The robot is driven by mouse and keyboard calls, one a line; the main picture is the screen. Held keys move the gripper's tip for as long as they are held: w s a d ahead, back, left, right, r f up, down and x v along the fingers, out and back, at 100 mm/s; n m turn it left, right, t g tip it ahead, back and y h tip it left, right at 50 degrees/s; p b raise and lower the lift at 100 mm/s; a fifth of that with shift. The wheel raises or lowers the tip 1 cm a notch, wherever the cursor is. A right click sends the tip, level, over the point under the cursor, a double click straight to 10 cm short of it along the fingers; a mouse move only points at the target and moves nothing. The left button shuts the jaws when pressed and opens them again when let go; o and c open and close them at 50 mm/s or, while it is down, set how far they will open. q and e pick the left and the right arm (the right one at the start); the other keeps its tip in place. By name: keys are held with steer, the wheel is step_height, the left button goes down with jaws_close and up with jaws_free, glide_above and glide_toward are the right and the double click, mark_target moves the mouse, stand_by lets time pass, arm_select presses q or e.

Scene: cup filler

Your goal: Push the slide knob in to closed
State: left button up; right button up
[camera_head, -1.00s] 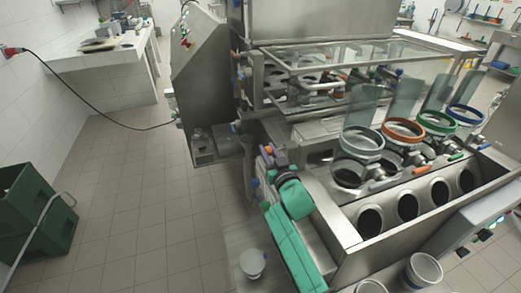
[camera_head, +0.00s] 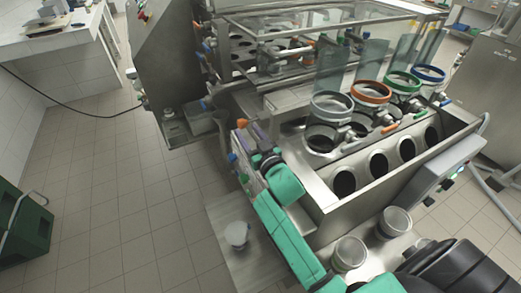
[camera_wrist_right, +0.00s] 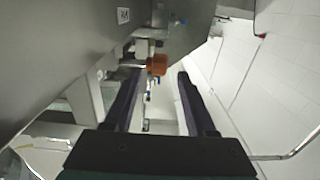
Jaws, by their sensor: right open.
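My right arm, in teal sleeves, reaches up the left end of the steel cup filler in the head view. My right gripper (camera_head: 250,132) is at that end, close to an orange knob (camera_head: 241,123) and above a small blue knob (camera_head: 232,158). In the right wrist view the dark fingers (camera_wrist_right: 158,80) are spread wide, with nothing held. An orange-red block (camera_wrist_right: 157,64) shows beyond and between the fingertips, apart from both. I cannot tell which of these parts is the slide knob. My left gripper is not in view.
Coloured rings, including an orange one (camera_head: 371,92), sit along the filler's trough (camera_head: 340,200). Green crates (camera_head: 25,225) stand at far left; the tiled floor between is clear.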

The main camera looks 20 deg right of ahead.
steer(key=s, duration=0.5)
steer(key=s+b, duration=0.1)
steer(key=s, duration=0.2)
steer(key=shift+d+f, duration=0.1)
steer(key=shift+d, duration=0.15)
steer(key=shift+s, duration=0.5)
